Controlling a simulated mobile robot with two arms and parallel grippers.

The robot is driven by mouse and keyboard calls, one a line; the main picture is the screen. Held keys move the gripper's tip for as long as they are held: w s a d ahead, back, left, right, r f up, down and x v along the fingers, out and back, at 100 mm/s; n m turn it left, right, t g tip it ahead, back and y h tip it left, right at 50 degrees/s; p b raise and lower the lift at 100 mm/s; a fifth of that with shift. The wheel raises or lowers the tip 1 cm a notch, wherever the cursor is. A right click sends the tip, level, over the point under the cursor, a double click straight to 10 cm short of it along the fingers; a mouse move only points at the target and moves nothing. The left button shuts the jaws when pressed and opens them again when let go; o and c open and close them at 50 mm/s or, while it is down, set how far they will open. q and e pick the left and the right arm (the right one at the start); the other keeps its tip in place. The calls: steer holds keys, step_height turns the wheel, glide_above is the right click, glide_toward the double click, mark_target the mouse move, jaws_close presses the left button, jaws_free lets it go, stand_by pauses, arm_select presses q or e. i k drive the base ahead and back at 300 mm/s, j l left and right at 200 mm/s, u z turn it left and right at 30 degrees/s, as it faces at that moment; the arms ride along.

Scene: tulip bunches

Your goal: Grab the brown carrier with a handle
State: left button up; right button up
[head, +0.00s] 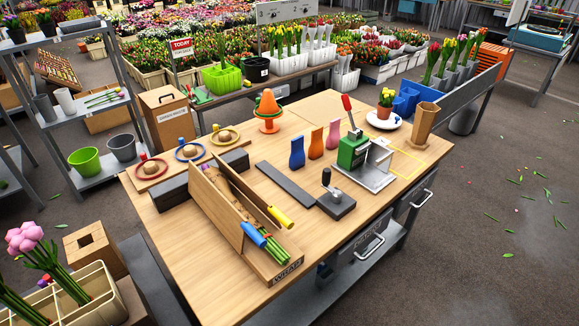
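No gripper of mine shows in the head view. A brown wooden trough (213,207) with tall slanted sides and a front label reading WRAP lies lengthwise on the workbench. Green stems (275,252), a blue handle-like piece (253,234) and a yellow one (280,217) show at its front end. A tapered brown container (425,122) stands upright at the bench's far right corner. A brown box (168,117) with a labelled front stands behind the bench at the left.
The wooden workbench (205,290) also holds a green press with a red lever (353,152), a dark hand tool (335,198), small vases (297,153), an orange stand (267,110) and ringed plates (190,151). A cream crate (95,300) is at lower left.

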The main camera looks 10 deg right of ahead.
mark_target(426, 113)
steer(key=i+l, duration=0.2)
steer(key=l, duration=0.2)
steer(key=i+l+z, duration=0.1)
steer(key=l, duration=0.3)
steer(key=i+l, duration=0.25)
steer(key=l, duration=0.15)
